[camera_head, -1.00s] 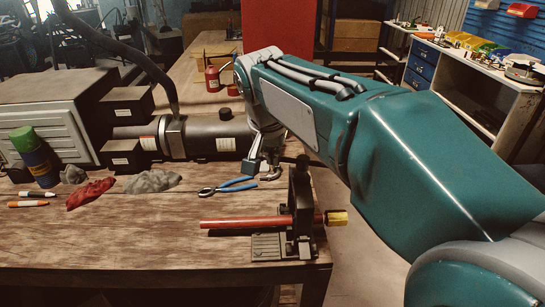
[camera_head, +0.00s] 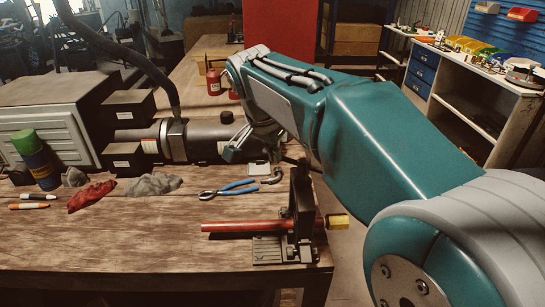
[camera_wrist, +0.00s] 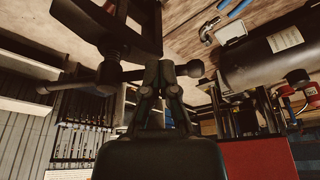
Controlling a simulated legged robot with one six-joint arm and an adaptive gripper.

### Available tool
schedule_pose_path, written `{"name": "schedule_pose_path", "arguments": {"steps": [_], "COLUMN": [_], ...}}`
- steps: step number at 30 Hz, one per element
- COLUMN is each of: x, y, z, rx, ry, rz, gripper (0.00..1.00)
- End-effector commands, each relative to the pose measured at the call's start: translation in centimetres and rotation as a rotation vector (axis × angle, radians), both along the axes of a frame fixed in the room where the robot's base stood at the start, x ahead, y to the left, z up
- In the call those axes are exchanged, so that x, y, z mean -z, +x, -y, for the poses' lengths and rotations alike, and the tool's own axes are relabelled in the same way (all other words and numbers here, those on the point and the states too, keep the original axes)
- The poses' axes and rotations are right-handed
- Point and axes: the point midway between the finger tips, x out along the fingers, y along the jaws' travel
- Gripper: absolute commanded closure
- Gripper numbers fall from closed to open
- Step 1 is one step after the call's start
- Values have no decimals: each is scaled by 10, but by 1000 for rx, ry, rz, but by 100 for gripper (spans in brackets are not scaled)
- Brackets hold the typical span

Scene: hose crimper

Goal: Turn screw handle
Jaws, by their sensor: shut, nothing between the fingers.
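The black hose crimper (camera_head: 302,205) stands at the front right corner of the wooden bench, with a red hose (camera_head: 245,226) lying through it and a yellow fitting (camera_head: 338,220) at the hose's right end. In the wrist view the crimper frame (camera_wrist: 112,25) is at the top, with the dark screw handle (camera_wrist: 110,76), a bar with knobbed ends, crossing below it. My gripper (camera_wrist: 160,68) is shut and empty. Its fingertips overlap the handle bar in that view; I cannot tell whether they touch. In the head view my gripper (camera_head: 233,153) is behind and left of the crimper.
Blue-handled pliers (camera_head: 230,188) lie left of the crimper. A large black cylinder (camera_head: 205,140) lies across the bench behind. Red and grey rags (camera_head: 152,185), a spray can (camera_head: 36,160) and markers are at the left. The front middle of the bench is clear.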

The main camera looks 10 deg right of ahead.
Motion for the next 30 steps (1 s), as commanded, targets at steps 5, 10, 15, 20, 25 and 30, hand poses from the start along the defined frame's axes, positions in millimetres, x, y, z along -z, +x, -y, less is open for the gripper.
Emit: {"name": "schedule_pose_path", "arguments": {"steps": [5, 10, 15, 20, 25, 30], "x": [1, 1, 0, 0, 1, 1], "y": [10, 17, 22, 25, 27, 28], "z": [7, 14, 21, 26, 30, 32], "rx": [171, 327, 460, 542, 538, 536], "ry": [-4, -4, -4, -4, -4, -5], "rz": [0, -1, 0, 0, -1, 0], "gripper": [100, 100, 100, 100, 100, 100]}}
